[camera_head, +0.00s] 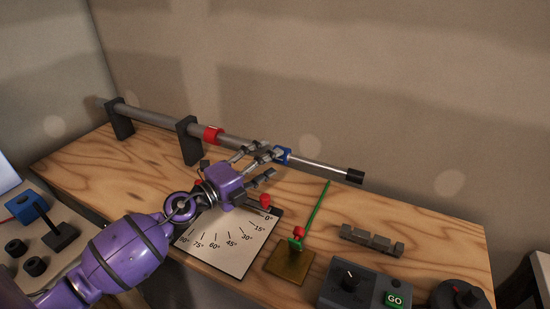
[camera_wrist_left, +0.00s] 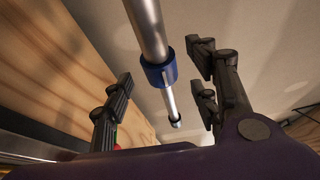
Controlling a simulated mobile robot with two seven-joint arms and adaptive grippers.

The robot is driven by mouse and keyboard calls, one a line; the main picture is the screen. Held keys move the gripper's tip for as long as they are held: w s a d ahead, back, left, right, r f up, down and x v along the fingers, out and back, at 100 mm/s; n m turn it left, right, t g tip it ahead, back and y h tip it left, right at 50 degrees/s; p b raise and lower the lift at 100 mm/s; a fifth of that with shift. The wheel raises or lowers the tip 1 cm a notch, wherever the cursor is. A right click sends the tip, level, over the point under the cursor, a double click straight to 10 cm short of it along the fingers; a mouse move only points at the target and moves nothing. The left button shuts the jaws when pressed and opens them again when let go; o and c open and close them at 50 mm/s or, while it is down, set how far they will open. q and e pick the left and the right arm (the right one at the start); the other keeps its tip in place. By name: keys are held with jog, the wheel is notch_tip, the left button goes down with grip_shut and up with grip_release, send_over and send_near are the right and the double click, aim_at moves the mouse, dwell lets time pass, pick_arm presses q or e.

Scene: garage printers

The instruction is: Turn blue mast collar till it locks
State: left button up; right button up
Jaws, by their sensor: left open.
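The blue mast collar (camera_head: 282,154) sits on the mast, where the thick grey tube (camera_head: 236,143) meets a thinner silver rod (camera_head: 318,166) with a black end cap (camera_head: 355,176). My left gripper (camera_head: 268,165) is open, just left of and below the collar in the head view. In the left wrist view the blue collar (camera_wrist_left: 160,73) shows between the open fingers of my left gripper (camera_wrist_left: 163,88), with clear gaps on both sides. No finger visibly touches it. My right gripper is in neither view.
Black brackets (camera_head: 189,140) hold the mast above the wooden bench (camera_head: 425,215), and a red ring (camera_head: 213,135) sits on it. An angle board (camera_head: 232,250), a green rod (camera_head: 315,215) on a brass plate (camera_head: 290,265), and a GO box (camera_head: 365,285) lie in front.

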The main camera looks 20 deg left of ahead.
pick_arm(q)
jog(key=v, duration=0.8)
jog(key=shift+s, duration=0.3)
jog(key=shift+c, duration=0.5)
jog(key=w+d+m+g+h+p, duration=0.1)
jog(key=w+d+h, duration=0.1)
jog(key=w, duration=0.2)
jog(key=w+d+m+g+h+p, duration=0.1)
jog(key=w+m+h, duration=0.1)
jog(key=w, duration=0.2)
jog(key=w+d+m+g+h+p, duration=0.1)
jog(key=w+d+g+p, duration=0.1)
jog(key=w, duration=0.2)
jog(key=shift+w+d+m+h, duration=0.1)
jog(key=shift+d+m+h, duration=0.2)
jog(key=shift+d+h, duration=0.1)
jog(key=shift+w+d, duration=0.15)
jog(key=shift+w, duration=0.05)
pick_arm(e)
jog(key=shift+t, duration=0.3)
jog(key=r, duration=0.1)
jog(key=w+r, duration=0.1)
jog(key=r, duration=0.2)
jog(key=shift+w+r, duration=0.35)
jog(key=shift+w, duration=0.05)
